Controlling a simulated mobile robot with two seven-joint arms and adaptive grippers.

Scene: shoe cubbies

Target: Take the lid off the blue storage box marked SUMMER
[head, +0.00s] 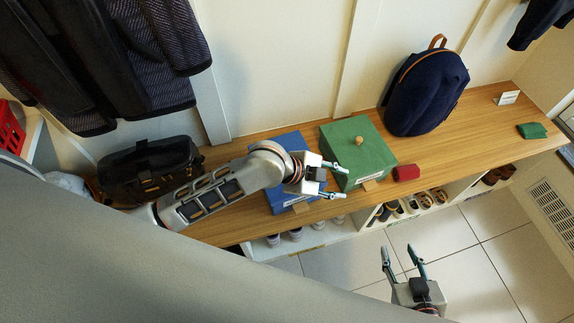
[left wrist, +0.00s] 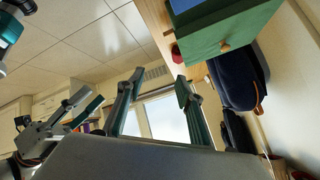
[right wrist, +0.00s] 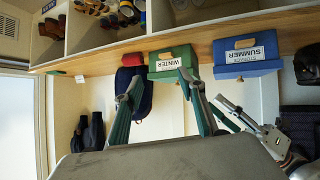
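The blue box (head: 289,141) stands on the wooden bench top, with its lid apparently on. My left arm crosses in front of it in the head view and hides its middle and lid knob. The right wrist view shows the box (right wrist: 230,71) upside down, with its white SUMMER label (right wrist: 245,57). My left gripper (head: 337,182) is open and empty, in front of the green box and right of the blue one; its fingers also show in the left wrist view (left wrist: 158,86). My right gripper (head: 400,254) is open and empty over the floor in front of the bench.
The green box (head: 345,133) marked WINTER, with a round lid knob (head: 358,140), stands right of the blue box. A red item (head: 406,173) and a navy backpack (head: 428,91) are farther right. A black bag (head: 150,169) is at left. Shoe cubbies lie below the bench.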

